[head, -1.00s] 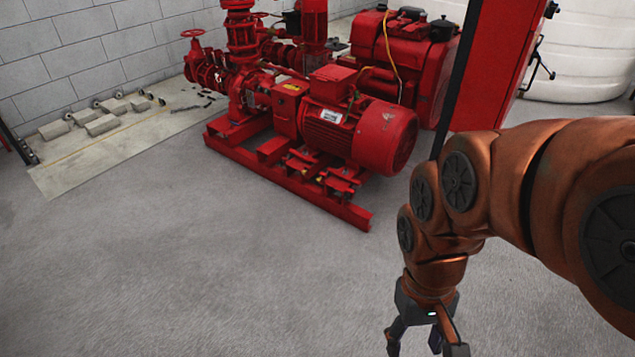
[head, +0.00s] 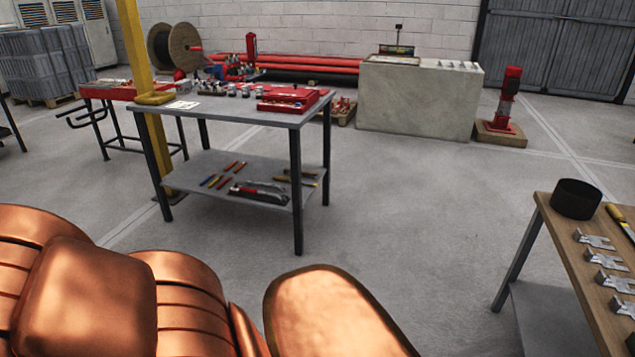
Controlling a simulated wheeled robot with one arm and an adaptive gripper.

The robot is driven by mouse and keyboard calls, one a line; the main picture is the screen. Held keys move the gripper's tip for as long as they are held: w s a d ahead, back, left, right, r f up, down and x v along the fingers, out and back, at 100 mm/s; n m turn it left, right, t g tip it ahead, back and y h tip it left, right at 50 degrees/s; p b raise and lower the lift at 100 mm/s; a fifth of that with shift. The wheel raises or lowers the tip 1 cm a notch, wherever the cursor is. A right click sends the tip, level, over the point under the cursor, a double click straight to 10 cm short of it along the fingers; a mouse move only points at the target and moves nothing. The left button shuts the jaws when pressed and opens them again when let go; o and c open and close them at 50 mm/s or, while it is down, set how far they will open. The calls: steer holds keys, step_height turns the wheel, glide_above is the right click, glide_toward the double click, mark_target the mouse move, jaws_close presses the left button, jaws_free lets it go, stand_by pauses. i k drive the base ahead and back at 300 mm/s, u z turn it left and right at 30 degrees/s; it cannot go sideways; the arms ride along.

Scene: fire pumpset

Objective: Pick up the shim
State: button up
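Several small silvery metal plates with slots, which look like shims (head: 607,259), lie in a row on a wooden-topped table (head: 565,239) at the right edge of the head view. The picture's edge cuts off some of the plates and part of the table. I cannot tell which one is the task's shim. My gripper is out of view. Only copper-coloured links of my arm show along the bottom left, well apart from the plates.
A black round container (head: 576,199) and a yellow-handled tool (head: 622,222) share the wooden table. A grey two-level workbench (head: 225,108) with tools and a red case (head: 287,99) stands left of centre, by a yellow post (head: 140,48). The floor (head: 410,220) between the tables is clear.

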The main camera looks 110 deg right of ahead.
mark_target(594, 241)
steer(key=z, duration=5.4)
steer(key=i, duration=0.65)
steer(key=u, duration=0.5)
steer(key=i, duration=1.2)
steer(key=z, duration=0.05)
